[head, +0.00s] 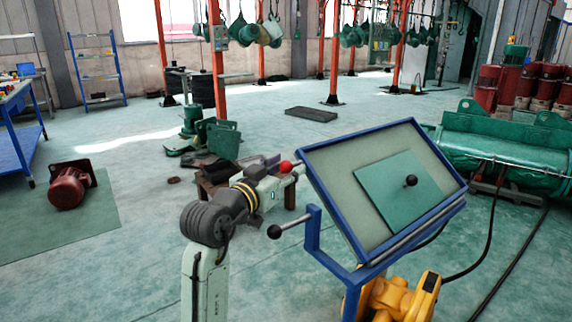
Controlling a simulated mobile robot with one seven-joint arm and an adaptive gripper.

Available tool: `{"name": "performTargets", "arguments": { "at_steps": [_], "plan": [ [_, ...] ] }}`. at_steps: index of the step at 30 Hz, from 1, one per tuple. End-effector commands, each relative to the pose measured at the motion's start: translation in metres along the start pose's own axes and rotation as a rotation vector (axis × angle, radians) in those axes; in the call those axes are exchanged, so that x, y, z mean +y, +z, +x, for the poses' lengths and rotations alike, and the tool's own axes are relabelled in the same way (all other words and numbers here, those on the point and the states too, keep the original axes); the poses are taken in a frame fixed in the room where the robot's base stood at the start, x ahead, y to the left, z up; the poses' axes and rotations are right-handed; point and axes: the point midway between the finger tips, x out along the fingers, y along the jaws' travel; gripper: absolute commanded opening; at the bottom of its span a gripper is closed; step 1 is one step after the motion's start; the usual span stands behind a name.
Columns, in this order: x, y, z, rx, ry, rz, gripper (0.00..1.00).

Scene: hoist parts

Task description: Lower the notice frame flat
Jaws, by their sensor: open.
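The notice frame (325,205) is a blue-rimmed tray with a pale face, at right of centre in the head view. It stands tilted, its upper edge raised and its face toward me. A green panel (385,205) with a black knob (410,181) lies on its face. A lever with a black ball (274,231) juts left from its blue bracket (313,235). A red ball (285,166) shows by its upper left corner. My gripper (291,180) is at the end of my pale arm, beside the left edge and close to the red ball. It is open; its fingertips are hard to make out.
A yellow machine (400,297) sits under the frame. A green tank (500,150) stands behind it at right, with dark cables on the floor. A red motor (70,186) lies on a mat at left. Green parts (210,135) stand behind my arm. Open floor lies at left centre.

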Motion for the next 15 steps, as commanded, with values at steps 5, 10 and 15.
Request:
{"name": "performTargets", "arguments": {
  "at_steps": [5,10,15],
  "plan": [
    [0.0002,-0.0001,0.0056,0.001,0.0,0.001,0.45],
    [0.0002,0.0,0.0053,0.001,0.0,0.001,0.45],
    [0.0001,-0.0001,0.0051,0.001,0.0,0.001,0.34]
  ]
}}
